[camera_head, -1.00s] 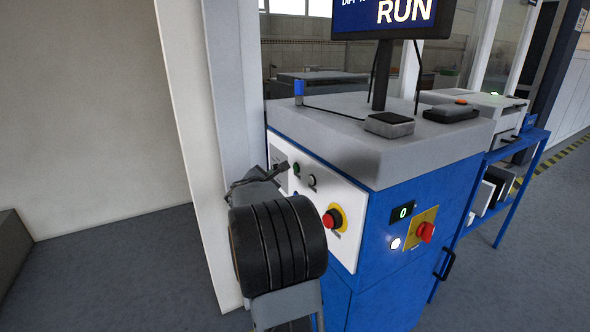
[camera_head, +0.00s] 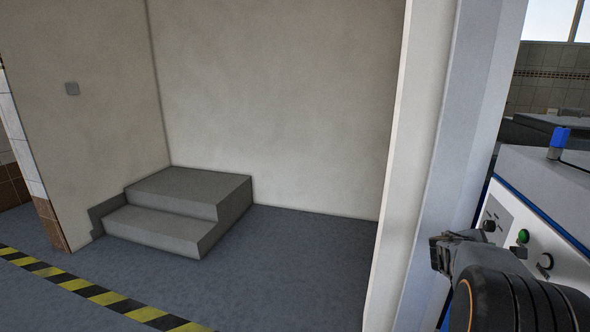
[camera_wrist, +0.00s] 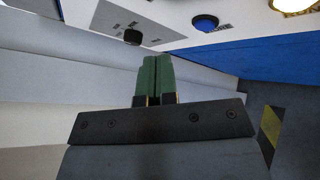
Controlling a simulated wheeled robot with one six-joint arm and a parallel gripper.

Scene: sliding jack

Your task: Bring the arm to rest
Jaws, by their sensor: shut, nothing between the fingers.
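My gripper (camera_wrist: 156,78) shows in the wrist view with its two green fingers side by side and closed, nothing between them. The fingers point up the picture toward a white control panel (camera_wrist: 175,22) and look apart from it. In the head view my arm is at the lower right, folded in front of the blue and white machine (camera_head: 540,185). The gripper end is near the panel's left side there; its fingertips are not clear.
A pale wall column (camera_head: 425,170) stands just left of my arm. The panel carries a black knob (camera_wrist: 133,37) and a blue button (camera_wrist: 205,22). Grey steps (camera_head: 170,215) stand by the far wall. Yellow-black tape (camera_head: 105,298) crosses the floor. Floor between steps and column is clear.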

